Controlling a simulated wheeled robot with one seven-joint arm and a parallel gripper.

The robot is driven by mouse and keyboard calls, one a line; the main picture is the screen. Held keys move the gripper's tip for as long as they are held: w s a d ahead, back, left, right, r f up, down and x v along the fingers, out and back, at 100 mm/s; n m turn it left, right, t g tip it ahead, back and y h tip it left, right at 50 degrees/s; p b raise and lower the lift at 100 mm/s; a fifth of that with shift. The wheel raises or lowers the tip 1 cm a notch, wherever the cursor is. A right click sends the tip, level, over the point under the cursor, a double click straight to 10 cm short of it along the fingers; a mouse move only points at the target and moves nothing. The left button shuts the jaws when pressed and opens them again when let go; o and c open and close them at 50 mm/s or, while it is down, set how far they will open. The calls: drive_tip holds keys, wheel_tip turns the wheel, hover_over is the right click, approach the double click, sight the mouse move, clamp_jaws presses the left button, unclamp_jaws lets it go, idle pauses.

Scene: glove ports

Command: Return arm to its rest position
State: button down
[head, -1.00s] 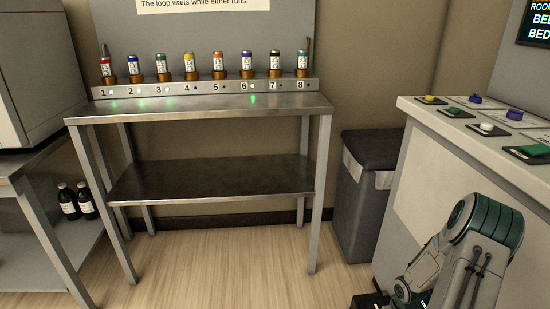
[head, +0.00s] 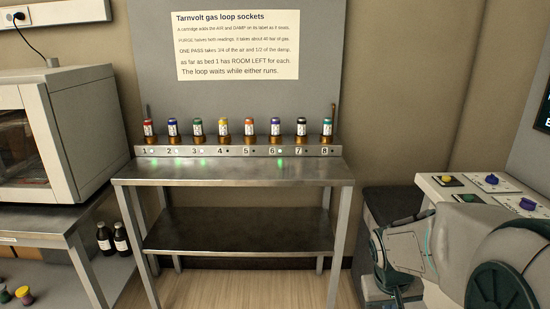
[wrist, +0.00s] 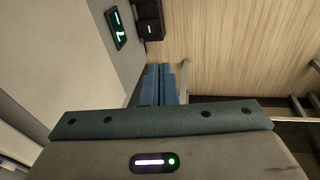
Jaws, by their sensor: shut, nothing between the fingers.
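My arm (head: 500,265) shows at the lower right of the head view, bent in front of the control console. Its grey and dark green links hide part of the console. In the wrist view my gripper (wrist: 158,84) shows as two blue fingers side by side. They are shut with nothing between them, over the light wood floor. The fingertips are not clearly seen in the head view.
A steel table (head: 240,172) carries a rack (head: 240,151) of several capped cartridges. The console (head: 434,185) with knobs and buttons stands at the right. A dark bin (head: 388,207) stands beside it. A cabinet (head: 80,125) is at the left. Floor before the table is free.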

drive_tip(key=s+a+r+y+p, duration=0.1)
drive_tip(key=s+a+r+p, duration=0.2)
drive_tip(key=r, duration=0.4)
drive_tip(key=s+a+r+t+y+p, duration=0.1)
drive_tip(key=s+a+r+p, duration=0.3)
drive_tip(key=s+a+r, duration=0.2)
drive_tip(key=shift+s+a+r, duration=0.2)
drive_tip(key=shift+a+r, duration=0.15)
drive_tip(key=shift+r, duration=0.45)
drive_tip(key=shift+d, duration=0.15)
